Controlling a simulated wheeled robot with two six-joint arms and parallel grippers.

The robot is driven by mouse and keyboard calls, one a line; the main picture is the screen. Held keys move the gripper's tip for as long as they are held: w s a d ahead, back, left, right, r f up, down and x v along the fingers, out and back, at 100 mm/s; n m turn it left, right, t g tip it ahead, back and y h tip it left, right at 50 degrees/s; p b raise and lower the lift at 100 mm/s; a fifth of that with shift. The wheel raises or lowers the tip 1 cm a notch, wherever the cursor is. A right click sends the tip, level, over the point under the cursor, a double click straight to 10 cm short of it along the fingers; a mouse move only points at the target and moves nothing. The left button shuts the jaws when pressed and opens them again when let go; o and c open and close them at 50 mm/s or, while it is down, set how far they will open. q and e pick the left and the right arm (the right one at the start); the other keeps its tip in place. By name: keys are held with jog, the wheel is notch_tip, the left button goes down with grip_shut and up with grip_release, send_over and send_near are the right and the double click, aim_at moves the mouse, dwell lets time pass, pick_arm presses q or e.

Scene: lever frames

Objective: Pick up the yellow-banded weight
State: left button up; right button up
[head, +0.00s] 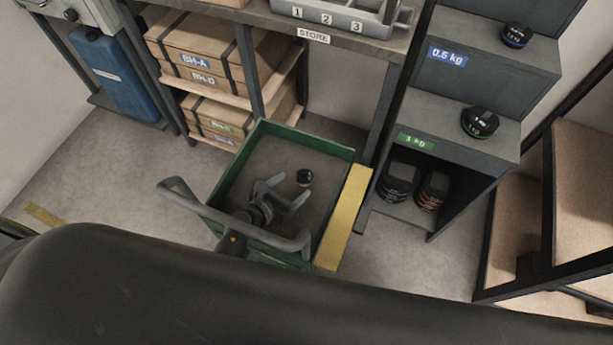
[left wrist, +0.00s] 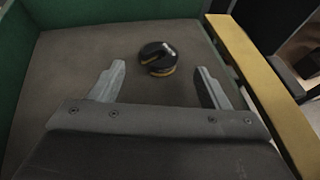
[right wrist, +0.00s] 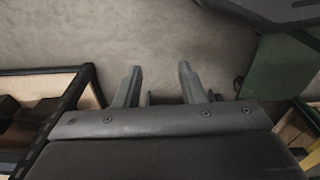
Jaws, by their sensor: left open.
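The yellow-banded weight (left wrist: 158,55) is a small black slotted disc with a yellow band low on its side. It lies on the floor of the green cart (head: 228,170), and it shows small and dark in the head view (head: 304,178). My left gripper (head: 289,189) is inside the cart, open and empty. In the left wrist view the weight lies ahead of and between the lines of the left fingers (left wrist: 160,80), apart from them. My right gripper (right wrist: 160,68) is open and empty over bare floor; the head view does not show it.
The cart's walls, its grey handle (head: 180,190) and a yellow strip (head: 348,215) along its right side surround the left gripper. A stepped grey shelf (head: 480,75) with other weights stands right. A rack with boxes (head: 205,55) stands behind. Floor left of the cart is clear.

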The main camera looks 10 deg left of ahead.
aim_at(301, 180)
pick_arm(q)
jog(key=b+x, duration=0.1)
jog(key=x, duration=0.3)
jog(key=shift+f, duration=0.2)
jog(key=shift+w+d+f, duration=0.15)
jog(key=shift+w+d, duration=0.05)
jog(key=shift+w, duration=0.3)
jog(key=c, duration=1.1)
jog(key=shift+c, duration=0.7)
pick_arm(e)
jog(key=r, duration=0.3)
jog(key=shift+w+a+t, duration=0.3)
jog(key=shift+w+a, duration=0.05)
